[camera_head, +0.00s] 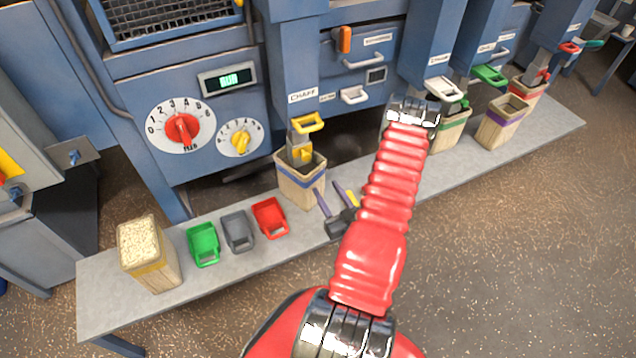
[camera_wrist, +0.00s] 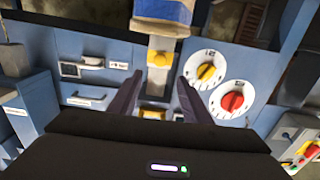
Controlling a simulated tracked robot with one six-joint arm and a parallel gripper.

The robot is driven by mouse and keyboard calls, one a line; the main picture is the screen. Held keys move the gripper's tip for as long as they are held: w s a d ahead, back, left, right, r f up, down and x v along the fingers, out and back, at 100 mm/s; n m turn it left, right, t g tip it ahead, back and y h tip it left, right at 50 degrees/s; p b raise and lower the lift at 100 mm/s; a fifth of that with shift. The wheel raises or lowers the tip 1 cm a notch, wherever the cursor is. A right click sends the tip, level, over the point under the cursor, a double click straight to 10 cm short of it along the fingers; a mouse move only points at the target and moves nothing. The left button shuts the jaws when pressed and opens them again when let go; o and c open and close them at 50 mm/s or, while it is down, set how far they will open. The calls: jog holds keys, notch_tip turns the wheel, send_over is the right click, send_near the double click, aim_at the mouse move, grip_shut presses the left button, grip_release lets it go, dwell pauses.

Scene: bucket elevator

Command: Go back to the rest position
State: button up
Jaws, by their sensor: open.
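My gripper (camera_head: 328,188) is dark with purple fingers. The metal chaff chute (camera_wrist: 158,62), with yellow parts, appears beyond and between the fingers, and touch cannot be seen. The same chute's yellow handle (camera_head: 309,123) is above the chaff sack (camera_head: 302,187) in the head view. Part of my wrist is hidden behind the red arm.
A grey bench (camera_head: 270,268) carries a grain-filled sack (camera_head: 152,268), green (camera_head: 203,244), grey (camera_head: 237,231) and red scoops (camera_head: 270,217). More sacks stand right, under further chutes. The blue machine has a red dial (camera_head: 181,128) and a yellow dial (camera_head: 240,138). Open floor lies right.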

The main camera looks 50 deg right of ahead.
dwell(0.3)
jog(key=s+a+f+g+y, duration=0.1)
jog(key=s+f+g+y, duration=0.3)
jog(key=f, duration=0.3)
jog(key=s+a+f+g+y, duration=0.1)
jog(key=s+a+f+g, duration=0.15)
jog(key=f+g, duration=0.4)
jog(key=w+a+r+g+y, duration=0.1)
jog(key=a+r+g, duration=0.25)
jog(key=r, duration=0.85)
jog(key=a+r+g+y, duration=0.15)
jog(key=a+r, duration=0.35)
jog(key=r, duration=0.6)
jog(key=w+a+r+n+t, duration=0.1)
jog(key=a+r+n+t, duration=0.4)
jog(key=a+r, duration=2.1)
jog(key=shift+w+a+r, duration=0.15)
jog(key=shift+w+r, duration=0.2)
jog(key=shift+r, duration=0.45)
